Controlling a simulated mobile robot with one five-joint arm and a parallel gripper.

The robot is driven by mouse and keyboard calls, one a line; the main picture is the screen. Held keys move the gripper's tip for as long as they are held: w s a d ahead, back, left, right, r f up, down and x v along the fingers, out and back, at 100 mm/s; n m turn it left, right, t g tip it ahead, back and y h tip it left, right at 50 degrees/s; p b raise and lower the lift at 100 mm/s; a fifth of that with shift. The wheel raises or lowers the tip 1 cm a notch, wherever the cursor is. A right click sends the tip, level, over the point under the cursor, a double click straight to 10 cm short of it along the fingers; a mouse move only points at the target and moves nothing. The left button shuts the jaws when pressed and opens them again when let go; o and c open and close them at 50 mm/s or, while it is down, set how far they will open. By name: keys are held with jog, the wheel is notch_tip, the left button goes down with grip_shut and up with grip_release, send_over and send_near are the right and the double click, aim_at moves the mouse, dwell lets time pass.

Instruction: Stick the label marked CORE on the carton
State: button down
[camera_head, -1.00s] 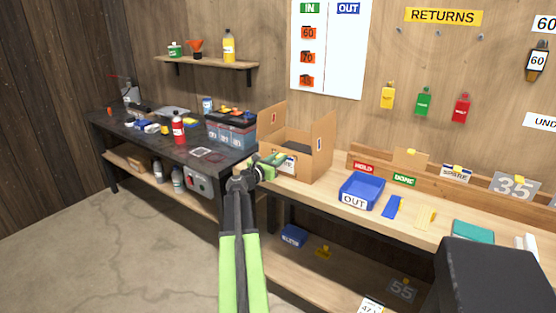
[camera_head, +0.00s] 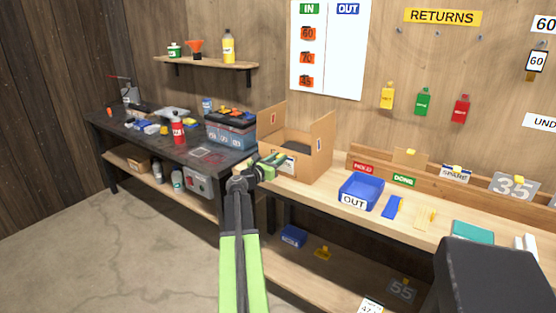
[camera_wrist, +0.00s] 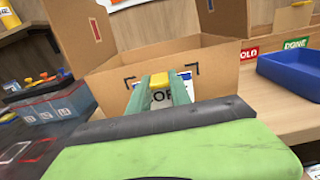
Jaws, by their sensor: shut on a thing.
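The open cardboard carton (camera_head: 313,163) stands at the left end of the light wooden bench, flaps up. Its front wall also shows in the wrist view (camera_wrist: 215,68), with black corner marks printed on it. My gripper (camera_wrist: 160,84) is shut on the yellow tab of a white label (camera_wrist: 162,98) with dark letters, of which "OR" shows between the fingers. The label is in front of the carton's front wall, between the corner marks. I cannot tell whether it touches the wall. In the head view my gripper (camera_head: 272,166) is at the carton's front and hides part of the label.
A blue OUT tray (camera_head: 361,188) stands right of the carton. The floor in front is clear.

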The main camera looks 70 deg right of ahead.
jog(key=c, duration=1.1)
grip_release()
jog(key=o, duration=0.5)
jog(key=shift+c, duration=0.2)
jog(key=v, duration=0.7)
